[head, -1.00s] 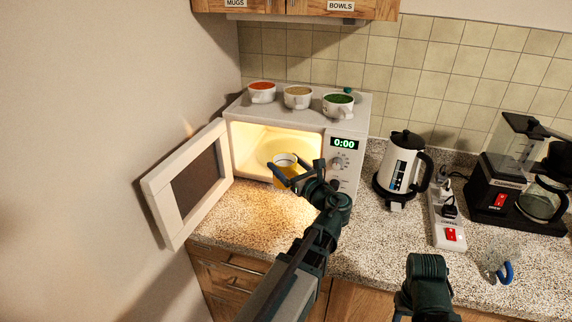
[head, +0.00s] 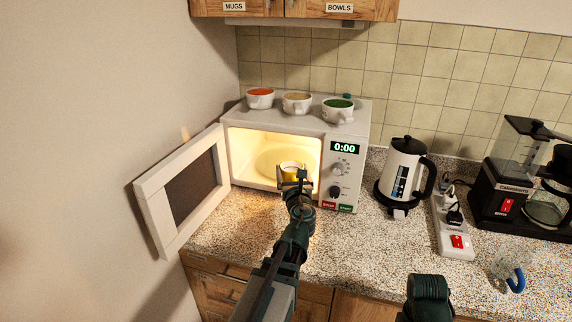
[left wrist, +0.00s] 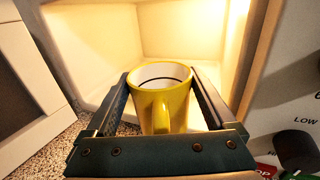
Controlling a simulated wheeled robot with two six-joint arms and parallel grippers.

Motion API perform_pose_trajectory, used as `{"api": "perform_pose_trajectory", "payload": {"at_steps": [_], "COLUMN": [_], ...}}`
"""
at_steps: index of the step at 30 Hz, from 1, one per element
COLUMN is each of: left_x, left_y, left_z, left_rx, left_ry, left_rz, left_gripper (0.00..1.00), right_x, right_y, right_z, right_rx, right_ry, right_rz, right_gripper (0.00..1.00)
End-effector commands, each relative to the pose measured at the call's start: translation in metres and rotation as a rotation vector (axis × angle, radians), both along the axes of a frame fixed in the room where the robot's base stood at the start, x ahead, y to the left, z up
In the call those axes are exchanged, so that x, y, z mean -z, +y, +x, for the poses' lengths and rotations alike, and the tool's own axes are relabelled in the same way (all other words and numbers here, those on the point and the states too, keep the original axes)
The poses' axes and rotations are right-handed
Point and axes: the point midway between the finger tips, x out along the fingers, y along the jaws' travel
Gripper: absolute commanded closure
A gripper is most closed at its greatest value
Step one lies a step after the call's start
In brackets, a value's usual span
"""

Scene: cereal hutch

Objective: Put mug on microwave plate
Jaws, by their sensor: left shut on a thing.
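The yellow mug (head: 291,168) with a white inside is held upright at the right part of the microwave's open front. It also shows in the left wrist view (left wrist: 165,108), its handle toward the camera. My left gripper (head: 294,180) is shut on the mug, a finger on each side. The microwave plate (head: 268,160) is a pale round disc inside the lit microwave (head: 350,125), beyond and left of the mug. The gripper and mug hide part of the opening. My right gripper is not in view; only a dark part of my right arm shows at bottom.
The microwave door (head: 165,208) stands open on the left. Several bowls or cups sit on top of the microwave. A kettle (head: 402,170), power strip (head: 456,235), coffee maker (head: 505,195) and clear mug with blue handle (head: 515,278) stand right. The counter before the microwave is clear.

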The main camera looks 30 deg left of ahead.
Motion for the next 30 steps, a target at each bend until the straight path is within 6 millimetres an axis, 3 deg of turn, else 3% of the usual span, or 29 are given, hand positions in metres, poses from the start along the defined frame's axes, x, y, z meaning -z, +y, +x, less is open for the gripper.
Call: {"api": "perform_pose_trajectory", "payload": {"at_steps": [8, 24, 30], "left_x": [0.000, 0.000, 0.000], "left_y": [0.011, 0.076, 0.080], "left_z": [0.016, 0.106, 0.110], "left_rx": [-0.003, -0.003, -0.002], "left_ry": [0.001, 0.001, 0.001], "left_rz": [0.001, 0.001, 0.001], "left_gripper": [1.00, 1.00, 1.00], "right_x": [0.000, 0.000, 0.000], "right_y": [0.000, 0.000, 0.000], "right_z": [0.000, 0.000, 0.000], "right_rx": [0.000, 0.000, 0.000], "right_ry": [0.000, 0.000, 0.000], "right_rz": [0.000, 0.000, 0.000], "right_gripper": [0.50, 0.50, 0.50]}}
